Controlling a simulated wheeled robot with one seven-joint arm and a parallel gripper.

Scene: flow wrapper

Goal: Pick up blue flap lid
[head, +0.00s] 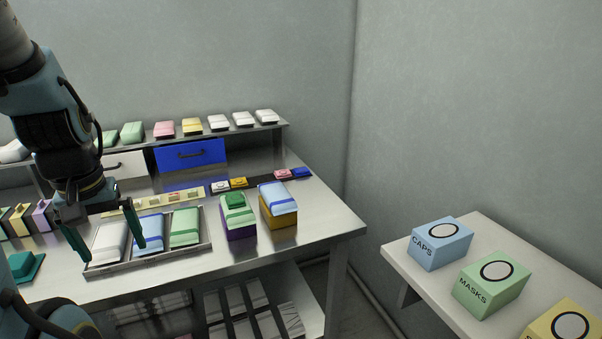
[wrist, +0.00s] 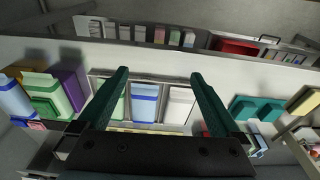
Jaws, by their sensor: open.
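A blue flat piece with a darker blue band (head: 148,235) lies in a metal tray (head: 205,247), between a white piece (head: 108,242) and a green piece (head: 184,227). In the wrist view the blue piece (wrist: 144,103) shows between my fingers. Another light-blue piece (head: 278,198) lies on top of an orange box (head: 281,219). I cannot tell for sure which one is the flap lid. My gripper (head: 115,253) is open and empty over the left part of the tray; its fingers also show in the wrist view (wrist: 159,74). One finger partly hides the tray's blue piece in the head view.
A purple box (head: 240,228) with green pieces on top stands right of the tray. A blue drawer (head: 190,155) and a shelf of several coloured packs (head: 190,127) are behind. A teal piece (head: 27,268) lies left. Bare table (head: 318,225) shows at the right end.

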